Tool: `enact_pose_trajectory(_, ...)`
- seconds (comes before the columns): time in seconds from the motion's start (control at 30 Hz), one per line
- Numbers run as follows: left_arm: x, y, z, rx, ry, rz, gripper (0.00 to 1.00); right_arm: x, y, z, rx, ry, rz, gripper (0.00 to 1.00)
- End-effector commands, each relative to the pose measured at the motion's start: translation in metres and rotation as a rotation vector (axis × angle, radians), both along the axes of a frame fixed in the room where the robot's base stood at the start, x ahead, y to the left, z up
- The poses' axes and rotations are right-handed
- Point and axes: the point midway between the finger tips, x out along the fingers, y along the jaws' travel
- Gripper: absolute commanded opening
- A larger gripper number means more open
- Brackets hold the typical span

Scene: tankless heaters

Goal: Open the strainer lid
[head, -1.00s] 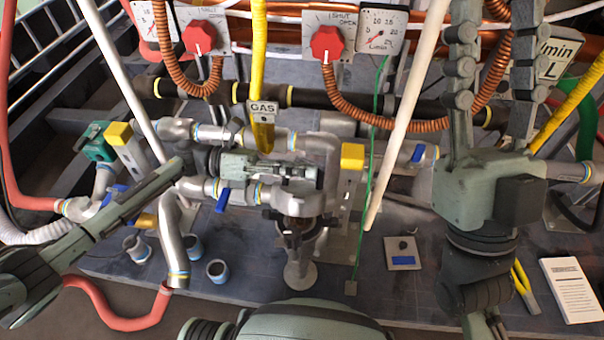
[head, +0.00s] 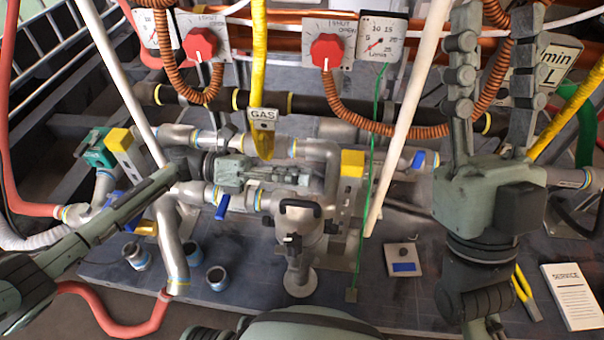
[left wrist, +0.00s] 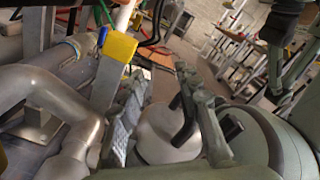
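The strainer (head: 310,242) stands upright in the middle of the head view. Its silver lid (head: 275,205) carries a black bar handle (head: 301,206) and appears to lie down on the body. A black knob or latch (head: 293,244) sits on the front. My left gripper (head: 305,178) is just behind the lid in the head view. In the left wrist view, the lid (left wrist: 155,128) and its handle (left wrist: 184,115) show between the spread fingers of the left gripper (left wrist: 165,115). Whether a finger touches them is unclear. My right gripper (head: 495,75) is open, empty, pointing up at the right.
A yellow GAS pipe (head: 260,75) hangs over the left gripper. A white pole (head: 408,115) and a green wire stand between the strainer and my right arm. A yellow-topped bracket (head: 352,165) is close right of the strainer. The grey board (head: 340,275) is fairly clear in front.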

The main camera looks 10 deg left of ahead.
Motion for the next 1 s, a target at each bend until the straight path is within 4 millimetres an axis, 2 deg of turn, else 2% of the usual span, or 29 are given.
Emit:
enact_pose_trajectory(0.3,0.001,0.067,0.000,0.002,0.001,0.004,0.33,0.000,0.000,0.000,0.000,-0.001,0.000,0.40)
enact_pose_trajectory(0.5,0.000,0.098,0.000,0.001,-0.001,0.002,0.33,0.000,0.000,0.000,0.000,-0.001,0.000,0.40)
enact_pose_trajectory(0.7,0.000,0.108,0.001,0.000,-0.001,0.001,0.33,0.000,0.000,0.000,0.000,-0.001,0.000,0.40)
enact_pose_trajectory(1.0,0.000,0.108,0.001,0.000,-0.001,0.001,0.33,0.000,0.000,0.000,0.000,-0.001,0.000,0.40)
